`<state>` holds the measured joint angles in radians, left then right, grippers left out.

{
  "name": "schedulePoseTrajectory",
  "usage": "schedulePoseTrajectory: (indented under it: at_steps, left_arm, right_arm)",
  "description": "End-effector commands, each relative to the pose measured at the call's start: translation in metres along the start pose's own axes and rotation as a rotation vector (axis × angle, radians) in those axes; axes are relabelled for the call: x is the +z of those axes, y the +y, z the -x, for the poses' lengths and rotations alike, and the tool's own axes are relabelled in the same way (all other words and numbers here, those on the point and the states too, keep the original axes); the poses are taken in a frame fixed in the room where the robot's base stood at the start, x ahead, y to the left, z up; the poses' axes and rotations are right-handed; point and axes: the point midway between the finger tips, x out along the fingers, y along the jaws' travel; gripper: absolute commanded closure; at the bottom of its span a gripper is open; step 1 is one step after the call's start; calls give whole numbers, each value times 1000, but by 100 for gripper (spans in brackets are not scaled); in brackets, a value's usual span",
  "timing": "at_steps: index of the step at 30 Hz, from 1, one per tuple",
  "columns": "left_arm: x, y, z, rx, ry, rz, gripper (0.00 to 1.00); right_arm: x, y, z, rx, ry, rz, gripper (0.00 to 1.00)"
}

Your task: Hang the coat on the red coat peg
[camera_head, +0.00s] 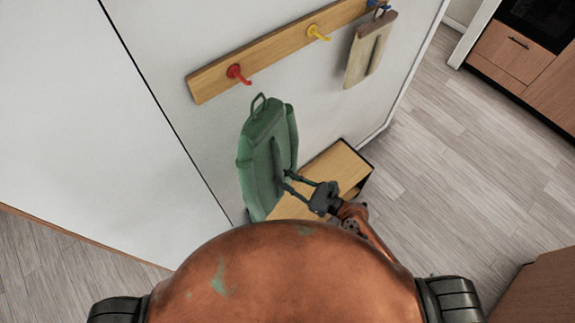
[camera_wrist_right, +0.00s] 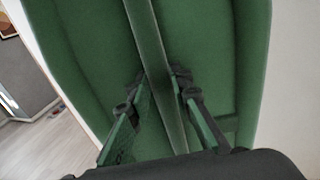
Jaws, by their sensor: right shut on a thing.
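The green coat (camera_head: 262,150) hangs upright in the air in front of the white wall, with a loop (camera_head: 258,103) at its top. The red peg (camera_head: 238,74) is at the left end of a wooden rail, above and slightly left of the loop; the loop is apart from it. My right gripper (camera_head: 284,179) is shut on the raised strip down the coat's front. In the right wrist view the coat (camera_wrist_right: 85,40) fills most of the picture and the fingers pinch the strip (camera_wrist_right: 150,50). My left gripper is not in view.
A low wooden bench (camera_head: 335,168) stands below, close to the coat. Open floor lies to the right.

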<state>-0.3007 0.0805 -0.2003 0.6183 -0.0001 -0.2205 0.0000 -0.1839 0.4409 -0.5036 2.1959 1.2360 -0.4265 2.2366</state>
Motion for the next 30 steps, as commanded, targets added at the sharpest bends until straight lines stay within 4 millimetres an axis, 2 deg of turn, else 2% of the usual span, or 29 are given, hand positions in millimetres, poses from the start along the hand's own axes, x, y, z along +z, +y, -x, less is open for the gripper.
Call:
schedulePoseTrajectory:
  at_steps: [1,4,10,30]
  left_arm:
    - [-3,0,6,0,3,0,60]
    - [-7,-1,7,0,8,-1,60]
    - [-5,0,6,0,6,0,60]
    - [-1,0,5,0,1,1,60]
  right_arm:
    - [5,-3,4,-31,-16,-3,100]
    - [5,-7,8,-61,-32,1,100]
    - [3,-11,5,-73,-37,1,100]
    - [1,-22,-32,-68,-37,0,100]
